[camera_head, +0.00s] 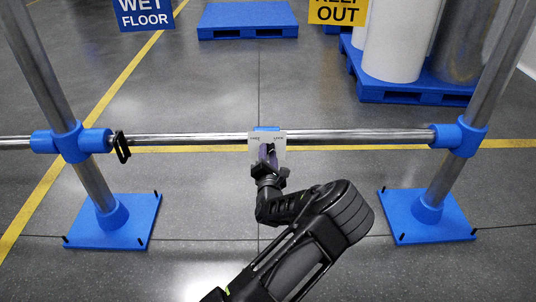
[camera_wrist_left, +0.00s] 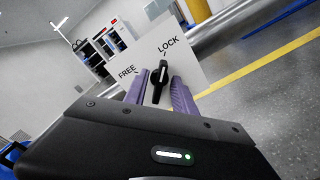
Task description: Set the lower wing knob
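The wing knob (camera_wrist_left: 159,80) is black with a pale line on it. It sits on a white panel (camera_wrist_left: 188,58) marked FREE at left and LOCK at upper right. The knob's upper end points up towards the LOCK mark. In the head view the panel (camera_head: 281,140) is on the horizontal rail, at its middle. My left gripper (camera_wrist_left: 160,88) has its purple fingers on either side of the knob, with a gap visible at least on the left. It also shows in front of the panel in the head view (camera_head: 267,157), where the knob is hidden. My right gripper is not in view.
The metal rail (camera_head: 355,136) runs between two slanted posts in blue joints, with blue base plates (camera_head: 118,228) below. A black fitting (camera_head: 121,146) hangs near the left joint. Blue pallets (camera_head: 247,20) and white cylinders (camera_head: 396,40) stand behind. Floor around the arm is clear.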

